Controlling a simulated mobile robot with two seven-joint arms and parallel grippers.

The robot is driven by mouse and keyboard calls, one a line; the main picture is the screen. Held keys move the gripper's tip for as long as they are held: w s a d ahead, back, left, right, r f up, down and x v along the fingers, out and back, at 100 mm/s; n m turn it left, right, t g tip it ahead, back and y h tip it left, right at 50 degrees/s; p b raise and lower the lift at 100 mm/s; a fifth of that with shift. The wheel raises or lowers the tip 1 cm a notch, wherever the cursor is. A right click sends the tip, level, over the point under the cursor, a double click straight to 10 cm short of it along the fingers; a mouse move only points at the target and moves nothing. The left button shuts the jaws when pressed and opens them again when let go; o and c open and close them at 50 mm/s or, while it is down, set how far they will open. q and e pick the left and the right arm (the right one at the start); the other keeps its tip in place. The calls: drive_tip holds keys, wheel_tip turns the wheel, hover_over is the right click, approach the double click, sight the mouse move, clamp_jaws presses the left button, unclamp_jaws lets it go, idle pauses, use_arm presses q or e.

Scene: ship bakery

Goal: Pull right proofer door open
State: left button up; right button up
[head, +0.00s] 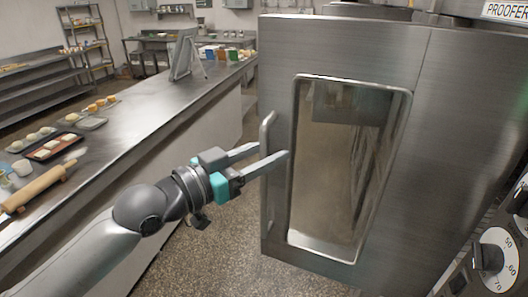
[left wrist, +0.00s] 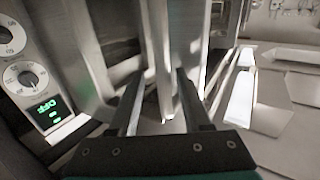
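The proofer door (head: 350,48) is a brushed-steel panel with a tall window (head: 335,160), filling the right half of the head view. Its upright bar handle (head: 267,128) is at the door's left edge. My left gripper (head: 274,151) is at the handle's lower part, with one finger on each side of it. In the left wrist view, the bar (left wrist: 160,50) stands between the two parted fingers (left wrist: 159,82). The fingers look open around it, with a gap showing; contact is not clear. My right gripper is not in view.
A long steel counter (head: 150,100) runs along the left, with a rolling pin (head: 40,186), bread trays (head: 55,146) and a sign stand (head: 184,55). Speckled floor (head: 215,235) is clear between counter and door. A control dial (head: 497,262) is at lower right.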

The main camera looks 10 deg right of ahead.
use_arm(q)
drive_tip(key=shift+a, duration=0.2)
drive_tip(key=shift+s+a, duration=0.1)
drive_tip(key=shift+a, duration=0.15)
drive_tip(key=b+v, duration=0.6)
drive_tip(key=v, duration=0.8)
drive_tip(key=shift+s+a, duration=0.15)
drive_tip(key=shift+a, duration=0.05)
